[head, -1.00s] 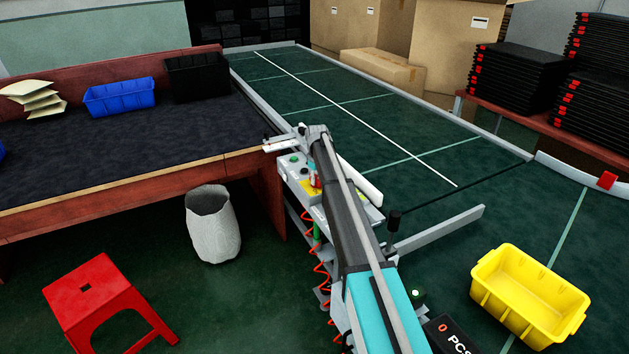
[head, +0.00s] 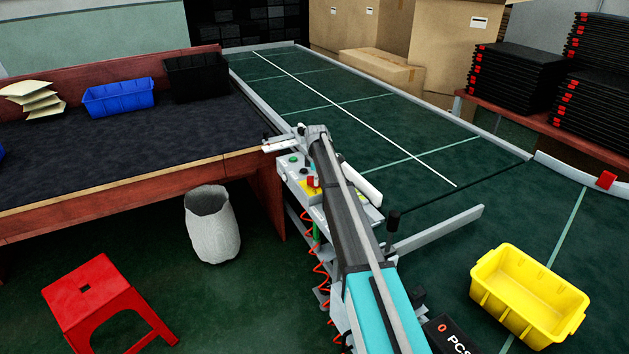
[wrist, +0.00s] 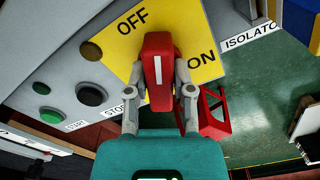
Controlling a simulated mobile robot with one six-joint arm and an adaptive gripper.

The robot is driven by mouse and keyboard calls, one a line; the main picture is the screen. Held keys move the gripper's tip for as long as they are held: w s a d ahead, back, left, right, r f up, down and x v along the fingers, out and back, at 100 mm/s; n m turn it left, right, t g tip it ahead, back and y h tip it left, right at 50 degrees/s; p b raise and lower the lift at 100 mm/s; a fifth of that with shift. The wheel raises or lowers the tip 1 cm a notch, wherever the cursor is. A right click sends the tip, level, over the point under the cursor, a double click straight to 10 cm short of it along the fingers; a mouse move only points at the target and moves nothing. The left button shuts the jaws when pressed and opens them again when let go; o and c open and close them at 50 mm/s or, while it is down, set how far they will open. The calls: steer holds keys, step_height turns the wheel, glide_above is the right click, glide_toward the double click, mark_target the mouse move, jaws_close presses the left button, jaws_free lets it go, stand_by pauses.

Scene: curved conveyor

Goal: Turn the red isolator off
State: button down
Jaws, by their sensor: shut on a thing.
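The red isolator handle (wrist: 158,58), with a white line along it, sits on a yellow plate (wrist: 112,66) in the wrist view. OFF is printed at the plate's upper left and ON at its right; the handle's upper end points between the two words. My gripper (wrist: 160,78) is shut on the handle, with one grey finger on each side. In the head view a little of the red handle (head: 313,182) shows beside my arm on the control box (head: 293,170); my arm hides much of the box and the fingertips.
A red stool (head: 92,300) and a white bin (head: 212,225) stand on the floor. A yellow crate (head: 528,295) is on the conveyor at right.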

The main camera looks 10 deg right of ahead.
steer(key=n, duration=0.5)
steer(key=shift+s+a, duration=0.25)
steer(key=shift+n, duration=0.4)
steer(key=c, duration=0.6)
jaws_free()
steer(key=shift+o, duration=0.6)
steer(key=shift+d, duration=0.1)
steer(key=shift+w, duration=0.1)
steer(key=shift+r, duration=0.1)
